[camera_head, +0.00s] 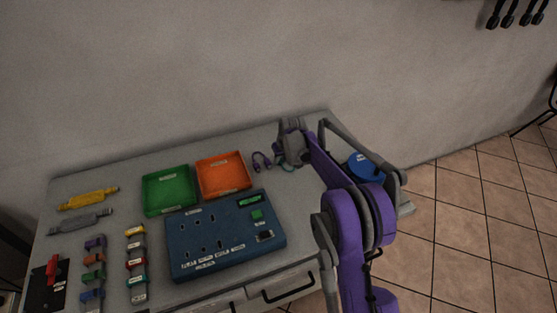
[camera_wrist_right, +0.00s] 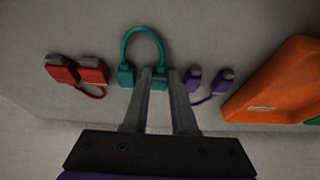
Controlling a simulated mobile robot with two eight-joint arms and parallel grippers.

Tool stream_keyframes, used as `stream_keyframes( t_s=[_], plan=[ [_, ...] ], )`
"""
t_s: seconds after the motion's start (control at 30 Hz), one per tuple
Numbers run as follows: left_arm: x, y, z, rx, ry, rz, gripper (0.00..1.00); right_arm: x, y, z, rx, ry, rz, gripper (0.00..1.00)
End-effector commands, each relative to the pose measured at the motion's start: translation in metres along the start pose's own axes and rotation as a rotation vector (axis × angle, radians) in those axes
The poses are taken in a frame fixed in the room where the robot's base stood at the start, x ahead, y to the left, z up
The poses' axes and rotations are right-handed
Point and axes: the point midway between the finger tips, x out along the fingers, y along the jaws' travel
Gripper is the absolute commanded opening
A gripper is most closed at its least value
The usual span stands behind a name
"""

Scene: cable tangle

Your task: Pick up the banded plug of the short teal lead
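The short teal lead (camera_wrist_right: 145,32) lies on the table in the right wrist view, its cable bent in an arch between two teal plugs. One plug (camera_wrist_right: 126,76) is outside my right gripper's left finger. The other plug (camera_wrist_right: 159,82) is between the two fingers of my right gripper (camera_wrist_right: 160,74) and about fills the gap; whether they press on it I cannot tell. I cannot make out a band on either plug. In the head view my right gripper (camera_head: 292,146) hides most of the teal lead (camera_head: 284,168). My left gripper is not in view.
A red lead (camera_wrist_right: 77,70) lies left of the teal one, and a purple lead (camera_wrist_right: 207,92) lies close to the right finger. Beyond it stands an orange tray (camera_wrist_right: 276,85). A green tray (camera_head: 169,191) and a blue panel (camera_head: 225,236) are further left and nearer.

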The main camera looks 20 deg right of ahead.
Motion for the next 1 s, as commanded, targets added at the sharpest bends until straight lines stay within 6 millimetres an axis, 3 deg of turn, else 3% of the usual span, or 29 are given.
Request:
stream_keyframes(
  t_s=[0.53,1.0],
  plan=[
    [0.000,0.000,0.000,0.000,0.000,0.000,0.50,-0.004,0.000,-0.002,0.000,0.000,0.000,0.00],
    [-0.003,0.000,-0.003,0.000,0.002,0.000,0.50,-0.081,0.000,-0.034,0.000,0.000,0.000,0.00]
  ],
)
